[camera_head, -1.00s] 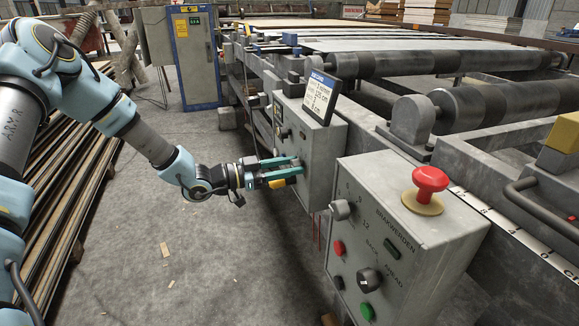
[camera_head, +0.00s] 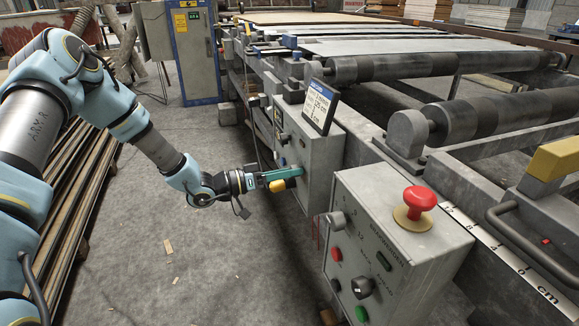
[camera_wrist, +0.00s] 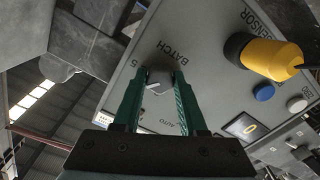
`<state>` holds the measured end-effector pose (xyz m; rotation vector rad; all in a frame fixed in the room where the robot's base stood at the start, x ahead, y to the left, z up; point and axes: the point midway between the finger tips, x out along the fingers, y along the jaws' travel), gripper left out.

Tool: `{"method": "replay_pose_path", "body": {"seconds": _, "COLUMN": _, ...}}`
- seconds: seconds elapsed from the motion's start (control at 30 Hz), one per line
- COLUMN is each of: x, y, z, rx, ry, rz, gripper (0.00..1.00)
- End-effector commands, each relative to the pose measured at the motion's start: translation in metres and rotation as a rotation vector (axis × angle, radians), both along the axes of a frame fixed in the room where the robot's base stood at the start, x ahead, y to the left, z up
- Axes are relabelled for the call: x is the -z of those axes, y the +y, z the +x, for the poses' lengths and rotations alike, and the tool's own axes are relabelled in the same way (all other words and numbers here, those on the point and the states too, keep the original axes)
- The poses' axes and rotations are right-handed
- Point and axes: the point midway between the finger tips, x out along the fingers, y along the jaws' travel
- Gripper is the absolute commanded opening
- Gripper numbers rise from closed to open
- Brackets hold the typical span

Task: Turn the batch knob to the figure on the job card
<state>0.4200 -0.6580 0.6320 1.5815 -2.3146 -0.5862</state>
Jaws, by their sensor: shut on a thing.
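The batch knob (camera_wrist: 159,81) is a small grey knob with a pale pointer mark, beside the word BATCH on a grey panel. A 5 and the word AUTO are printed near it. My gripper (camera_wrist: 156,78) has its two green fingers on either side of the knob and is shut on it. In the head view my gripper (camera_head: 299,171) reaches the front of the far grey control box (camera_head: 322,152), and the knob is hidden there. A card with a blue top edge (camera_head: 319,105) stands on that box; its print is too small to read surely.
A yellow-capped sensor (camera_wrist: 270,57) and a blue button (camera_wrist: 264,92) sit close to the knob on the panel. A nearer control box (camera_head: 390,225) carries a red mushroom button (camera_head: 420,199). Rollers (camera_head: 440,68) lie behind. The floor (camera_head: 150,240) on the left is mostly clear.

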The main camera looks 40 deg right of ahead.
Motion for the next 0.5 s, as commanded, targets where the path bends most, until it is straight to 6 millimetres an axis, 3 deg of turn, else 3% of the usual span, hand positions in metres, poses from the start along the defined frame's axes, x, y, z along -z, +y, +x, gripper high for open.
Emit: {"method": "replay_pose_path", "body": {"seconds": 0.5, "x": -0.0014, "y": 0.0007, "z": 0.0002, "rx": -0.001, "ry": 0.456, "rz": 0.18, "gripper": 0.0}}
